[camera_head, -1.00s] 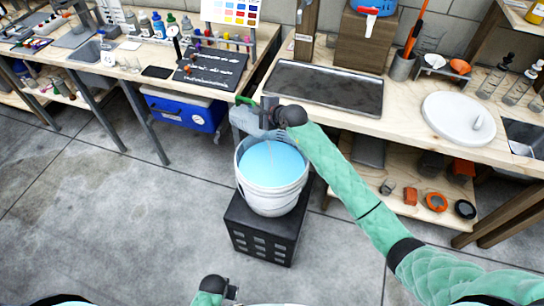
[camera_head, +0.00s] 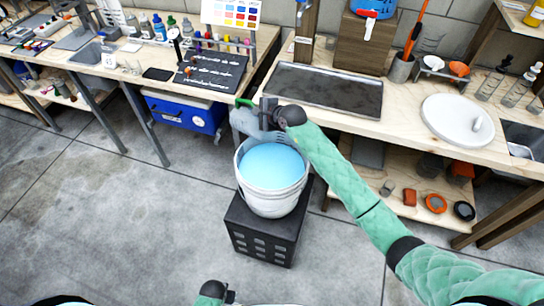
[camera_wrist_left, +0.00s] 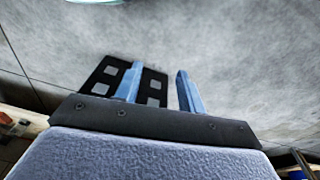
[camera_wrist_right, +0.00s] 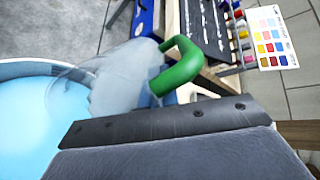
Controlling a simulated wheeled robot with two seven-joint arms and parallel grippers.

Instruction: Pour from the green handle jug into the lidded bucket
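The green handle jug (camera_head: 244,122) is clear grey with a green handle and is held tilted just above the back left rim of the bucket (camera_head: 272,198). The bucket is white, stands upright with its top uncovered, and holds light blue liquid. My right gripper (camera_head: 268,110) is at the handle side of the jug and appears shut on it; its fingertips are hidden. In the right wrist view the jug (camera_wrist_right: 125,75) and green handle (camera_wrist_right: 182,66) lie beside the bucket's rim. My left gripper (camera_wrist_left: 158,90) is open and empty, low in front.
The bucket stands on a black crate (camera_head: 262,235) on the concrete floor. A workbench behind holds a dark tray (camera_head: 325,90) and a white round disc with a knob (camera_head: 455,117). A blue cooler (camera_head: 185,110) sits under the left bench. The floor at left is clear.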

